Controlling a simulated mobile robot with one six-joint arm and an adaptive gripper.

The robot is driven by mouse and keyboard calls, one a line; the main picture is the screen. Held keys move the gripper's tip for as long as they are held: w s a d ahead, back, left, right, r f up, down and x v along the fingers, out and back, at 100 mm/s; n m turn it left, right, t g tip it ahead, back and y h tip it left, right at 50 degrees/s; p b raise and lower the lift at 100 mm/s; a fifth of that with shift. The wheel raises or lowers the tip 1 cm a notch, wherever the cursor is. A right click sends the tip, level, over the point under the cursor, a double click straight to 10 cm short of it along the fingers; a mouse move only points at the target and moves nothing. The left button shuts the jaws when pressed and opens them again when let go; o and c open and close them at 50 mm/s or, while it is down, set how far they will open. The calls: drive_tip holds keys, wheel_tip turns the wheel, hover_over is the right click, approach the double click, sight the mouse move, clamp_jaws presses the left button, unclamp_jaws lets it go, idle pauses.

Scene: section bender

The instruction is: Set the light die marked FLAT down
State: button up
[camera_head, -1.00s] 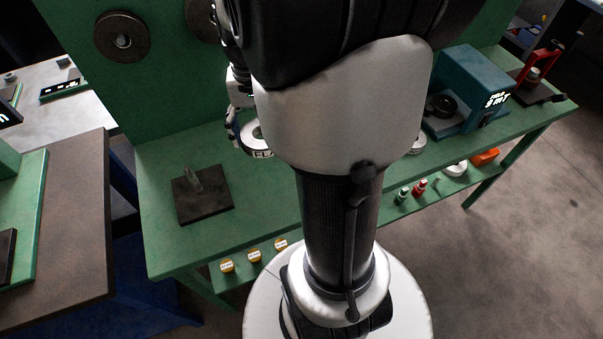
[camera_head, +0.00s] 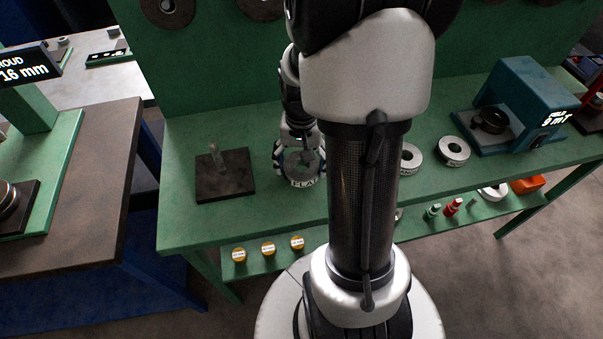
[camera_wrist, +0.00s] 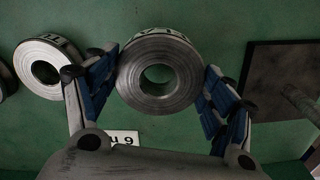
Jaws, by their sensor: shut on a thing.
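My gripper (camera_head: 300,156) points down and is shut on the die from both sides. The die is low over the bench top; I cannot tell whether it touches. A dark square plate with an upright post (camera_head: 225,178) is left of the die in the head view, apart from it.
In the wrist view one ring (camera_wrist: 22,65) is close beside the left finger. A white label (camera_wrist: 124,137) lies below. A blue machine (camera_head: 520,95) stands at right.

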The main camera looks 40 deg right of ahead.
sight(302, 173)
drive_tip(key=shift+f+b, duration=0.55)
drive_tip(key=shift+f, duration=1.25)
drive_tip(key=shift+f, duration=0.15)
drive_tip(key=o, duration=1.4)
